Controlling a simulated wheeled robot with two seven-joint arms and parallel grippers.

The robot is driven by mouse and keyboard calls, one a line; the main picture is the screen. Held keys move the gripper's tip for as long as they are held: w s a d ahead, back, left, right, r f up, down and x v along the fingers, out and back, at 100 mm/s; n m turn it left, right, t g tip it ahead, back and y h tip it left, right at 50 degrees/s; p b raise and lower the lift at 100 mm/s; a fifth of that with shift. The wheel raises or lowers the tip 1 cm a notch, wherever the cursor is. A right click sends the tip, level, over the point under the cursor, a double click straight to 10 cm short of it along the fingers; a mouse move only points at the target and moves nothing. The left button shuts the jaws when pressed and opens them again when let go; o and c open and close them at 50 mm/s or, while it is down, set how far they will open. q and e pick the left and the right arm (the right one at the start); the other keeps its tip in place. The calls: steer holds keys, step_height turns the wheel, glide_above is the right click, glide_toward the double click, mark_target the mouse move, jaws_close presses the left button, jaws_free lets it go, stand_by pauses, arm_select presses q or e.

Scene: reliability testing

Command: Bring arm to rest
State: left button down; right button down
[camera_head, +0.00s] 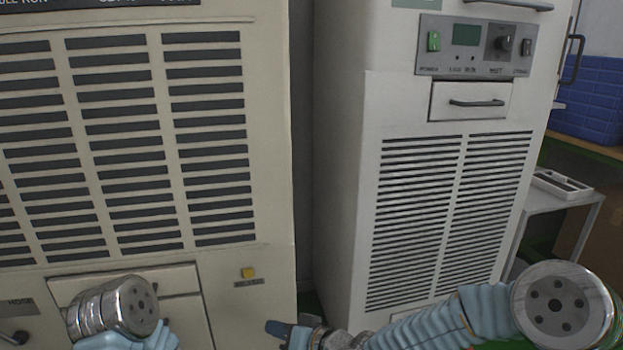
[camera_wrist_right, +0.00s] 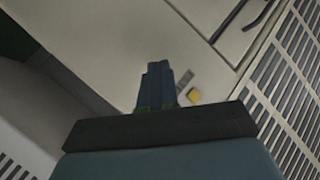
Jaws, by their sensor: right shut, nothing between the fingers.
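My right arm comes in from the lower right of the head view, in a light blue sleeve with a round metal joint. My right gripper (camera_head: 279,328) is at the bottom middle, in front of the lower right part of the left cabinet. Its dark fingers point left. The right wrist view shows the right gripper (camera_wrist_right: 156,82) with its fingers together and nothing between them. My left arm shows at the lower left of the head view as a metal joint and blue sleeve; its gripper is out of the picture.
A white cabinet (camera_head: 345,170) with knobs and a drawer (camera_head: 470,101) stands to the right. A white side table (camera_head: 590,202) is at the far right.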

steer(key=s+d+f+m+g+h, duration=0.1)
steer(key=s+d+f+h, duration=0.1)
steer(key=d+f, duration=0.35)
steer(key=s+d+f+m+g+h, duration=0.1)
steer(key=d+f+h, duration=0.1)
steer(key=f, duration=0.6)
steer(key=s+d+f+m+g+h, duration=0.3)
steer(key=s+d+f+g, duration=0.2)
steer(key=s+d+f, duration=0.8)
steer(key=s+f, duration=0.2)
steer(key=s, duration=0.1)
steer(key=shift+s+d+h, duration=0.2)
steer(key=shift+d+h, duration=0.1)
steer(key=shift+h, duration=0.1)
steer(key=shift+f, duration=0.1)
